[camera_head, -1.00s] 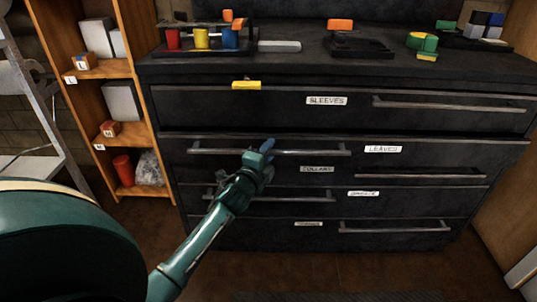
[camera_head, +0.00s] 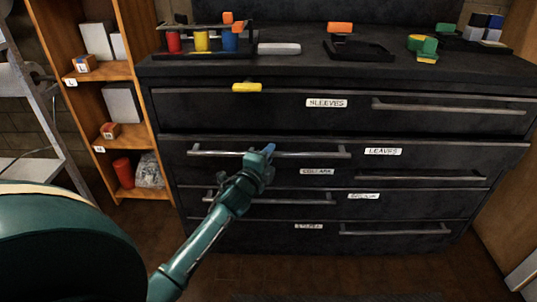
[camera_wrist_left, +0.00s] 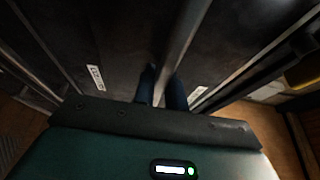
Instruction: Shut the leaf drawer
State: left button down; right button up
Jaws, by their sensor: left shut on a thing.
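The leaf drawer (camera_head: 420,153), labelled LEAVES, is the second dark drawer down in the head view. Its front seems to stand out a little from the cabinet; how far is hard to tell. Its long metal bar handle (camera_head: 315,153) runs across the left part of the front. In the wrist view the blue fingers (camera_wrist_left: 163,86) lie on either side of the bar (camera_wrist_left: 186,35). My right gripper is not in view.
The SLEEVES drawer (camera_head: 290,112) is above, with a yellow piece (camera_head: 246,87) at its top edge. Other handled drawers lie below. Coloured parts and a black stand (camera_head: 359,48) are on the top (camera_head: 295,68). A wooden shelf (camera_head: 100,72) and a ladder stand at left.

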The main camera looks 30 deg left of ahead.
pick_arm(q)
jog(key=w+a, duration=0.2)
jog(key=w, duration=0.1)
jog(key=shift+w+a+r+b, duration=0.1)
jog(key=shift+w+r+b, duration=0.1)
jog(key=shift+b, duration=0.1)
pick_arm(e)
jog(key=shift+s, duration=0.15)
pick_arm(q)
jog(key=c, duration=1.4)
grip_release()
jog(key=shift+w+f, duration=0.1)
jog(key=shift+f, duration=0.05)
jog(key=shift+c, duration=0.2)
jog(key=s+d+p, duration=0.2)
jog(key=s, duration=1.1)
jog(key=shift+p, duration=0.4)
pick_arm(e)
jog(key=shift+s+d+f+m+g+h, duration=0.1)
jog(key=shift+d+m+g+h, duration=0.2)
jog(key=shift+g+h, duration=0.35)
